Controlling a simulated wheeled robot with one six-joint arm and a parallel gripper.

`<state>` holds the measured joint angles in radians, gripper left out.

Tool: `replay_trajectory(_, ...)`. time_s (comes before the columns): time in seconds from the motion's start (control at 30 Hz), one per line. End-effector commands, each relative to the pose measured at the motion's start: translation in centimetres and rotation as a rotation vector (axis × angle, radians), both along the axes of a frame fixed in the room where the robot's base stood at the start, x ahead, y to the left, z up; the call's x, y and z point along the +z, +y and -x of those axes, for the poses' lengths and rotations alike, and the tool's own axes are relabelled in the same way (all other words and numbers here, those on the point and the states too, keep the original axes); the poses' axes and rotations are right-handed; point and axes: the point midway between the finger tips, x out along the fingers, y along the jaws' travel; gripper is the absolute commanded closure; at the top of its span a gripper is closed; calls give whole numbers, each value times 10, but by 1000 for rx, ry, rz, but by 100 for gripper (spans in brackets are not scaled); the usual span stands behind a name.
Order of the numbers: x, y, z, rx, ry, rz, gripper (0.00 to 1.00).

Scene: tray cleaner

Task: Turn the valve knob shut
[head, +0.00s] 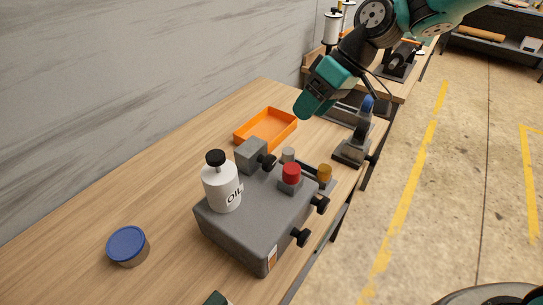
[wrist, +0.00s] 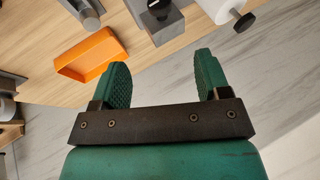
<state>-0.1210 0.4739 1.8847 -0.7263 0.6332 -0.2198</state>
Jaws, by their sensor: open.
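The grey tray-cleaner box (head: 245,240) stands on the wooden bench in the head view. Two black knobs (head: 300,237) (head: 320,204) stick out of its right side. Another black knob (head: 267,161) sits on a grey block (head: 247,155) at its back; I cannot tell which knob is the valve. That block also shows at the top of the wrist view (wrist: 162,28), with its black knob (wrist: 159,8) partly cut off. My gripper (head: 308,106) is above the bench, behind the box and apart from it. In the wrist view its fingers (wrist: 163,78) are spread, with nothing between them.
An orange tray (head: 268,132) lies behind, with a dark stand (head: 352,148) to the right. A blue-lidded tub (head: 128,245) is at left. Bench around the tub is clear.

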Motion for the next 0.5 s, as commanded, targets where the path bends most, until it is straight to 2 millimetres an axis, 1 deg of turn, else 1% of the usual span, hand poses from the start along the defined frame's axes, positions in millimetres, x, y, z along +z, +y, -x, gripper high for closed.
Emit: replay_trajectory(0.5,-95,60,9,1,5,2,30)
